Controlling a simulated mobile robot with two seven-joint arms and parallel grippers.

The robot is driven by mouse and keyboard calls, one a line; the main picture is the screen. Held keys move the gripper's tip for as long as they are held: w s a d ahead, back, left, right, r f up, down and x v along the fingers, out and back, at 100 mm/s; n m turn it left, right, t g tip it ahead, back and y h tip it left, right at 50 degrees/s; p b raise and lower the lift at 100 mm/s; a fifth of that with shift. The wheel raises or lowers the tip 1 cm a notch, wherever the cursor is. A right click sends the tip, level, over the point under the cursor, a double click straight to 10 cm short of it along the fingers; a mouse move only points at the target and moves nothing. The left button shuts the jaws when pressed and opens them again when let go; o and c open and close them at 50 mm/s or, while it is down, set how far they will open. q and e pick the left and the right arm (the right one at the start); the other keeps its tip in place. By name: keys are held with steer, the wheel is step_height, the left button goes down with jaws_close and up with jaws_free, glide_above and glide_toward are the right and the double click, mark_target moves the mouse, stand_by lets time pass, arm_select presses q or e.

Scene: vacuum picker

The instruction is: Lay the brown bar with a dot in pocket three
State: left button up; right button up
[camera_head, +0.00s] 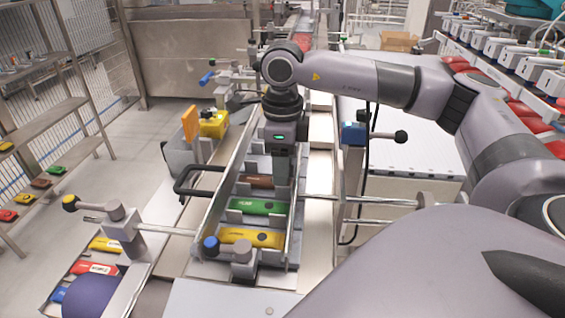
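A long metal tray (215,212) with crosswise pockets lies in the middle. A brown bar (256,181) lies across it, behind a green bar (245,206) and a yellow bar (240,236). The green and yellow bars each carry a dark round dot. The brown bar's right end is hidden by my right gripper, so I cannot see a dot on it. My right gripper (281,186) points straight down at that end. I cannot tell whether it touches the bar, and its fingertips are not clear. My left gripper is not in view.
A bin (58,290) with coloured bars is at front left. Shelves stand far left; a white surface (420,150) lies right.

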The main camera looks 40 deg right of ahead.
steer(key=shift+r+p, duration=0.55)
steer(key=shift+r, duration=0.1)
step_height(320, 180, up, 12)
stand_by(0.6)
